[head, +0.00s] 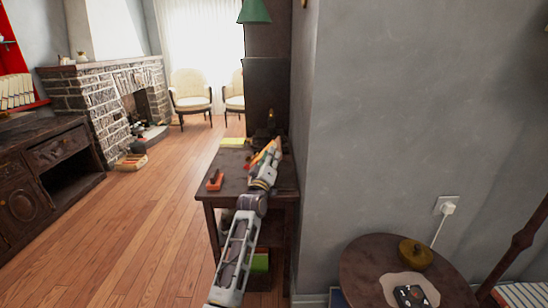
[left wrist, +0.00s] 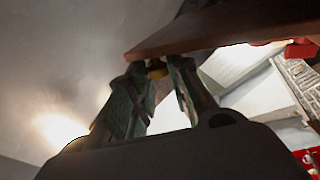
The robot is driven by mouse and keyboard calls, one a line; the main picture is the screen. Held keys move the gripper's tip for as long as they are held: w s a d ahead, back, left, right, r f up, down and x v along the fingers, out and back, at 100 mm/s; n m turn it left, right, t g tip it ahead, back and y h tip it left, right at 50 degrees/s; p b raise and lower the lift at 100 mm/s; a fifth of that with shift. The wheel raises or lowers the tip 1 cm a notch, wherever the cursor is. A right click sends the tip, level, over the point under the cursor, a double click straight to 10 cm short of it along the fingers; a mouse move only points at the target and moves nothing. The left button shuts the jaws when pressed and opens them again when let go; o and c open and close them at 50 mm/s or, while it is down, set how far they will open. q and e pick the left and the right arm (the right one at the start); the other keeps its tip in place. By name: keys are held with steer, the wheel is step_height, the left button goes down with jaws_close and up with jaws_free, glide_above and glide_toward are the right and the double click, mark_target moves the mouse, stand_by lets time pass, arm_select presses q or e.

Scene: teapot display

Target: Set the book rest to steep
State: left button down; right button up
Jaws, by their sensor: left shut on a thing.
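In the head view my left gripper (head: 266,157) reaches over the small dark side table, at an orange and reddish-brown slanted piece (head: 256,159) that looks like the book rest. The arm hides much of it, and its angle cannot be told. That piece lies against the edge of a brown wooden board (left wrist: 200,30). Whether this board is the rest or the table top is unclear. My right gripper is not in view.
The side table (head: 232,170) bears a red object (head: 215,181), a yellow pad (head: 235,142) and a dark brassy object (head: 271,118). A grey wall (head: 400,130) stands close on the right. A round table (head: 365,262) is at front right. The wooden floor (head: 150,220) left is clear.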

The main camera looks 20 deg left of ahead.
arm_select(q)
steer(key=shift+s+a+r+n+y+p, duration=0.15)
steer(key=shift+s+a+n+y+p, duration=0.1)
steer(key=shift+a+n, duration=0.2)
steer(key=shift+s+a+r+n+y+p, duration=0.15)
steer(key=shift+a+n+y+p, duration=0.15)
steer(key=shift+n, duration=0.25)
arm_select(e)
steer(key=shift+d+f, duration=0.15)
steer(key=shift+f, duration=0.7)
arm_select(q)
steer(key=shift+a, duration=0.1)
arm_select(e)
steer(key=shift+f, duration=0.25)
arm_select(q)
steer(key=c, duration=1.6)
jaws_free()
steer(key=shift+c, duration=0.2)
steer(key=o, duration=0.3)
steer(key=shift+a, duration=0.15)
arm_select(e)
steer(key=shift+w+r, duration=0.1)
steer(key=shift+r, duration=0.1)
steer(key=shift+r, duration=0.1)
arm_select(q)
steer(key=shift+s, duration=0.1)
